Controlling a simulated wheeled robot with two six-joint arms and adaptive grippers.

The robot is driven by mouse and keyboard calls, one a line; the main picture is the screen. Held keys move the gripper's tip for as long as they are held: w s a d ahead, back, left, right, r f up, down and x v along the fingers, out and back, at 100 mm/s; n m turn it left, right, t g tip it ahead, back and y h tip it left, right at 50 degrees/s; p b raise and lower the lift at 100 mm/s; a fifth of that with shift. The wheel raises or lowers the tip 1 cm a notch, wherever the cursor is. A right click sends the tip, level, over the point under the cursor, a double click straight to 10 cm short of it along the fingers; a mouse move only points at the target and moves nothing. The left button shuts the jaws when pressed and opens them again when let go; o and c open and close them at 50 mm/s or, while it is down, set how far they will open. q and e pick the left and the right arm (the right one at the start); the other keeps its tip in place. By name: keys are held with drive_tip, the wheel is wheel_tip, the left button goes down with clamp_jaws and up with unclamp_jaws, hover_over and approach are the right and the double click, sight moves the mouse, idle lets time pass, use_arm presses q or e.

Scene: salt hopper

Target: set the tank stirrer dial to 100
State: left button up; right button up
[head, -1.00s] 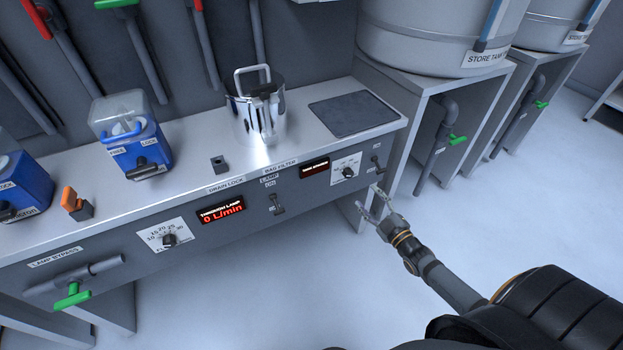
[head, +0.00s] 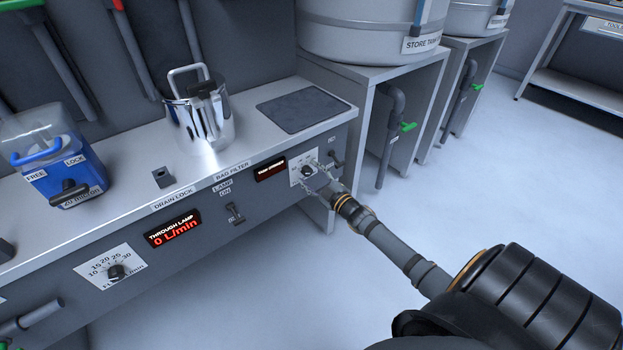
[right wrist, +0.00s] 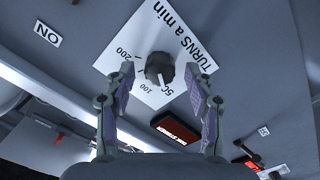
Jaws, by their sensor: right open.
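The tank stirrer dial is a small dark knob (right wrist: 160,67) on a white plate (right wrist: 158,50) marked "TURNS a min", with 50, 100 and 200 legible in the right wrist view. Its pale pointer mark faces the 50 and 100 side; the exact setting is hard to tell. In the head view the dial (head: 307,171) is at the right of the console front. My right gripper (head: 317,178) is in front of it, open, its fingers (right wrist: 160,80) on either side of the knob in the wrist view. Contact with the knob cannot be told. My left gripper is out of view.
A dark display (head: 270,169) is left of the dial, and a small switch (head: 336,158) is right of it. Another dial (head: 116,271), a red flow display (head: 173,229) and a lever (head: 235,212) share the console front. A metal jug (head: 200,120) stands on top.

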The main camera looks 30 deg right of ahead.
clamp_jaws()
idle(0.3)
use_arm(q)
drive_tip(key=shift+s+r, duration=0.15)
use_arm(e)
drive_tip(key=shift+r+m+p, duration=0.1)
drive_tip(key=shift+m+p, duration=0.4)
drive_tip(key=shift+m, duration=0.7)
drive_tip(key=m+p, duration=0.2)
drive_tip(key=m, duration=0.1)
drive_tip(key=shift+m, duration=0.3)
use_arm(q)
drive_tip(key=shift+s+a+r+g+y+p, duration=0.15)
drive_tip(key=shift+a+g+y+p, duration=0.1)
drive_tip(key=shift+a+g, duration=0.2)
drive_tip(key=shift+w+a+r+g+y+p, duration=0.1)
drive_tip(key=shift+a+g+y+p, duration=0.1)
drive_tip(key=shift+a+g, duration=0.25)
use_arm(e)
drive_tip(key=shift+m, duration=0.9)
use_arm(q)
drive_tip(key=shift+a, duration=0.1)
